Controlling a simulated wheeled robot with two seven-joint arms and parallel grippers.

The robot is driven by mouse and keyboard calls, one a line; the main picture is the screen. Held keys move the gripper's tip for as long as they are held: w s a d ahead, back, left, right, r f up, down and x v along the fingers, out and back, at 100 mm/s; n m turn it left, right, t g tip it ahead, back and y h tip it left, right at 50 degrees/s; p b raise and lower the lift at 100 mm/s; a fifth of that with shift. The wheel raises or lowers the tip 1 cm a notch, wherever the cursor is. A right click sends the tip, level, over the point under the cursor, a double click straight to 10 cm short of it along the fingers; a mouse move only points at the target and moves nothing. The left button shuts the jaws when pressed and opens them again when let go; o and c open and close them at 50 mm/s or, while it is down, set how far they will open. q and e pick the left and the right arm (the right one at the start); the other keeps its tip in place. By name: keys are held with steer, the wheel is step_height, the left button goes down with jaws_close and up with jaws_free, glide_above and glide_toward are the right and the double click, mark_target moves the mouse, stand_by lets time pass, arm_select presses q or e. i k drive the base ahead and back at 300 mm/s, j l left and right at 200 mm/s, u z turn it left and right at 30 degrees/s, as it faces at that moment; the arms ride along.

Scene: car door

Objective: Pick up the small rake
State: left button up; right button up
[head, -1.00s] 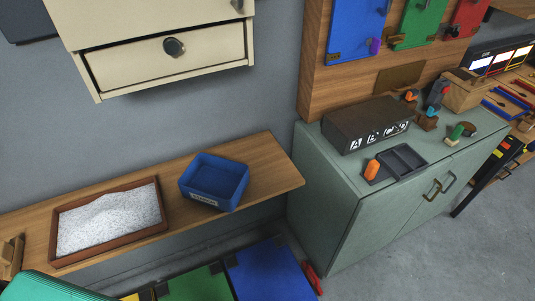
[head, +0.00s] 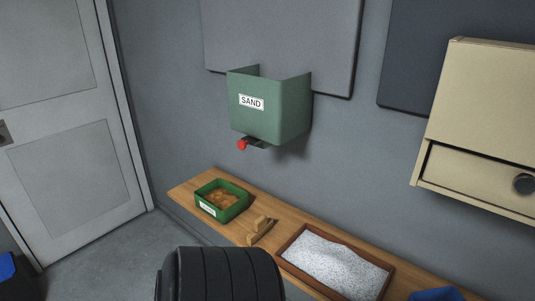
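A small light-brown wooden piece (head: 261,230) lies on the wooden shelf in the head view, between a green bin and a tray of pale grains. It may be the small rake or its rest; it is too small to tell, and no tines can be made out. Neither of my grippers shows in the head view.
The shelf (head: 180,190) holds a green bin (head: 232,209) with brown contents and a brown-framed tray (head: 291,239) of pale grains. A green SAND dispenser (head: 285,108) hangs above. A drawer cabinet (head: 478,125) is at right. A black ribbed round thing (head: 220,275) stands in front.

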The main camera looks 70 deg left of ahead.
mark_target(262, 225)
steer(key=u, duration=2.4)
